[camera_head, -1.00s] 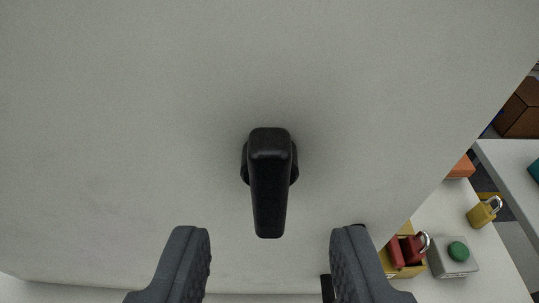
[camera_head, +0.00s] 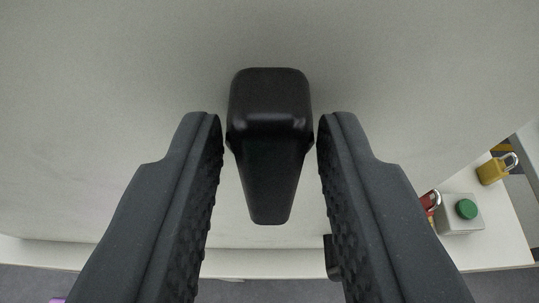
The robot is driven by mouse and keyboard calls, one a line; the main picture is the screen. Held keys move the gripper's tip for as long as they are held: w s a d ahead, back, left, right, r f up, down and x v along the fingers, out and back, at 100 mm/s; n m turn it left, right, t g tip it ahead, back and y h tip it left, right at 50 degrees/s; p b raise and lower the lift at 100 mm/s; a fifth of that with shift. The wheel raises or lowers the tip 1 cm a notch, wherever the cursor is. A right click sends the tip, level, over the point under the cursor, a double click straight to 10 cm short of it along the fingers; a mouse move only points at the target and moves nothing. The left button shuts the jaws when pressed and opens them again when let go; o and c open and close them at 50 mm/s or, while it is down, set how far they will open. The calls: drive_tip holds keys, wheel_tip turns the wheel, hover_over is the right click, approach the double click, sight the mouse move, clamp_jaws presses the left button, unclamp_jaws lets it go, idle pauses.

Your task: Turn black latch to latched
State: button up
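The black latch (camera_head: 269,130) is mounted on a pale grey panel, in the upper middle of the view. Its handle tapers and points straight down in the picture. My gripper (camera_head: 270,135) has one finger on each side of the latch handle. The fingers are open, with a narrow gap on each side of the handle.
The pale panel (camera_head: 110,80) fills most of the view. At the right are a grey box with a green button (camera_head: 466,209), a yellow padlock (camera_head: 492,170) and a partly hidden red padlock (camera_head: 430,200) on a white surface. A small black part (camera_head: 332,258) shows beside the right finger.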

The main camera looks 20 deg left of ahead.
drive_tip(key=shift+c, duration=0.7)
drive_tip(key=shift+d, duration=0.15)
drive_tip(key=shift+f+m+y+b, duration=0.15)
drive_tip(key=shift+m+y+b, duration=0.15)
drive_tip(key=shift+m+b, duration=0.25)
drive_tip(key=shift+w+d+m+y+b, duration=0.15)
drive_tip(key=shift+d+m+y+b, duration=0.2)
drive_tip(key=shift+m+y+b, duration=0.65)
drive_tip(key=shift+w+d+f+m+t+y+b, duration=0.2)
drive_tip(key=shift+m+y+b, duration=0.5)
drive_tip(key=shift+m, duration=1.05)
drive_tip(key=shift+s+d+f+m+t+y+b, duration=0.2)
drive_tip(key=shift+m+y+b, duration=0.5)
drive_tip(key=shift+m, duration=1.05)
drive_tip(key=shift+w+d+f+m+t+y+b, duration=0.15)
drive_tip(key=shift+f+m+y+b, duration=0.25)
drive_tip(key=shift+m+y, duration=1)
drive_tip(key=shift+m+h, duration=0.4)
drive_tip(key=shift+m, duration=0.05)
